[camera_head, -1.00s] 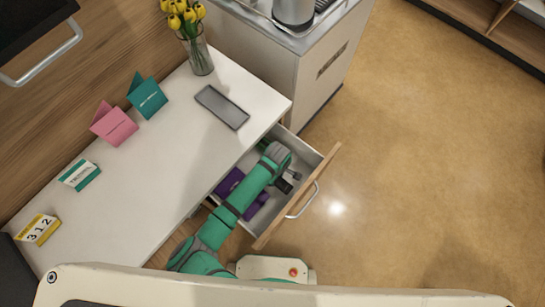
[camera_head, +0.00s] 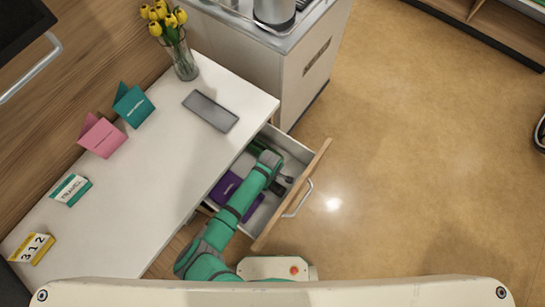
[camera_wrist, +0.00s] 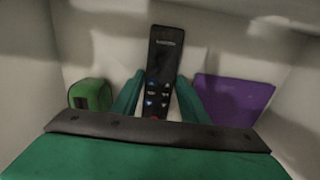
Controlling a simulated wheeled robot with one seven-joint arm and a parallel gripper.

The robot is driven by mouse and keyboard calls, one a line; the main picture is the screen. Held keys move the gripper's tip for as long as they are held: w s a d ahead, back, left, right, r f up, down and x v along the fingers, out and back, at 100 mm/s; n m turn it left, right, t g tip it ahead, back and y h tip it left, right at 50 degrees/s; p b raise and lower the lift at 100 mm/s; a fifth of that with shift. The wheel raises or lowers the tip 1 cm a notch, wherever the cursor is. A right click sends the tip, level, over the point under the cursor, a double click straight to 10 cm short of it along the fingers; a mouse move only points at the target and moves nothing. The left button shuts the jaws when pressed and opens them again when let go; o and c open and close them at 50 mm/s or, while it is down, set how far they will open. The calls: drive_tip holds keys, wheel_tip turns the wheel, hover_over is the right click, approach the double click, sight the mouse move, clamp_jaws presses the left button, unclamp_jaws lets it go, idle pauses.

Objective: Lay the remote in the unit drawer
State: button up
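The unit drawer (camera_head: 301,158) stands pulled out from under the white-topped unit. My gripper (camera_wrist: 160,80) is down inside the drawer; in the head view my green arm covers most of it. The dark remote (camera_wrist: 164,60) sits between my two green fingers in the wrist view, its buttons facing the camera. The fingers lie close along both its sides and appear closed on it. Its lower end is hidden behind my gripper, and I cannot tell whether it touches the drawer floor. In the head view a dark part (camera_head: 278,188) shows beside the gripper.
A purple item (camera_wrist: 233,98) lies in the drawer to the right of the remote, a green item (camera_wrist: 91,95) to the left. On the unit top (camera_head: 150,165) are a grey slab (camera_head: 210,111), cards and a tulip vase (camera_head: 182,55). The drawer front has a handle (camera_head: 299,198).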

drive_tip(key=shift+o, duration=1.2)
wheel_tip(320, 180, up, 12)
drive_tip(key=shift+r, duration=0.15)
